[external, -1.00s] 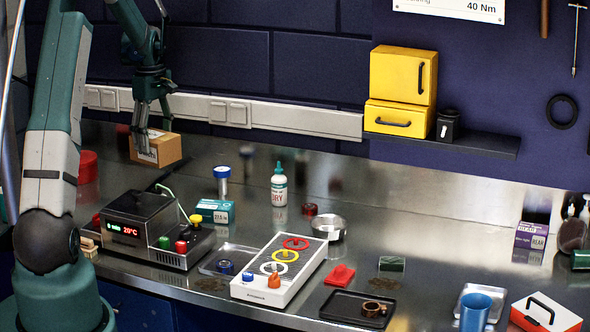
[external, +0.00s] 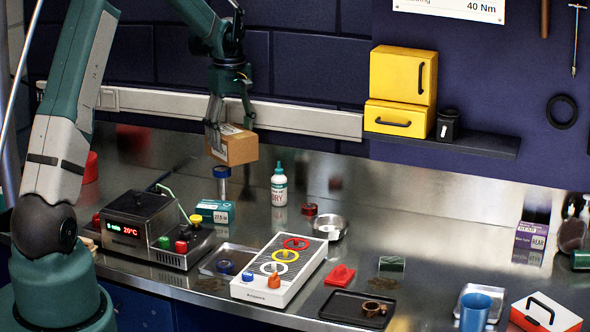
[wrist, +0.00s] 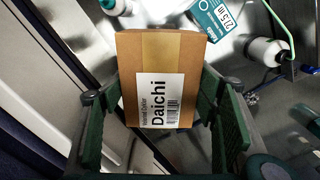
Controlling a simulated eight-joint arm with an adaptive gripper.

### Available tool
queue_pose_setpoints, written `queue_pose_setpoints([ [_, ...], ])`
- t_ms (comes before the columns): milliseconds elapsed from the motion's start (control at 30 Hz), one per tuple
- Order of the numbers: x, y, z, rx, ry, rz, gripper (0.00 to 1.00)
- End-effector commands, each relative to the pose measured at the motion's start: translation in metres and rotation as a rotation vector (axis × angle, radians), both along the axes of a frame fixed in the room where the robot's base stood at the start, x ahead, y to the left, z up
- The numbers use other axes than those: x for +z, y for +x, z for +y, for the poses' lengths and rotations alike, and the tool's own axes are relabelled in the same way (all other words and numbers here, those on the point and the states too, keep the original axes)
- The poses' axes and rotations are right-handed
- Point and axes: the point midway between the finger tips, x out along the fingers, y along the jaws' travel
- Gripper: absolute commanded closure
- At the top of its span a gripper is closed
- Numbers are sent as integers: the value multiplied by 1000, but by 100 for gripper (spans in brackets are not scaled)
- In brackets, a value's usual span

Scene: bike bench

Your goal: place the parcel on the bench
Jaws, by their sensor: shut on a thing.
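The parcel (external: 238,148) is a brown cardboard box with a white label. In the wrist view the parcel (wrist: 158,50) shows tape along its middle and a label reading "Daichi". My gripper (external: 226,128) is shut on the parcel from above, with one finger on each side of it in the wrist view (wrist: 160,112). The parcel hangs in the air in front of the wall, above the back of the bench. The bench (external: 420,240) has a shiny metal top with many items on it.
Below the parcel stand a blue-capped container (external: 222,172), a white bottle (external: 279,187) and a teal box (external: 214,211). A control box (external: 150,228) is at the left. A white ring board (external: 280,268) is mid-bench. Bare metal lies right of the round dish (external: 331,227).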

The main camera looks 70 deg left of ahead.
Motion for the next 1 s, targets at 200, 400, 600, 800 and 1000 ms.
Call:
queue_pose_setpoints([
  [200, 8, 39, -40, -76, 0, 0, 64],
  [400, 13, 68, -73, -137, 0, 0, 64],
  [600, 15, 92, -108, -205, 0, 0, 64],
  [800, 12, 109, -150, -301, 0, 0, 64],
  [1000, 0, 114, -202, -454, 0, 0, 64],
])
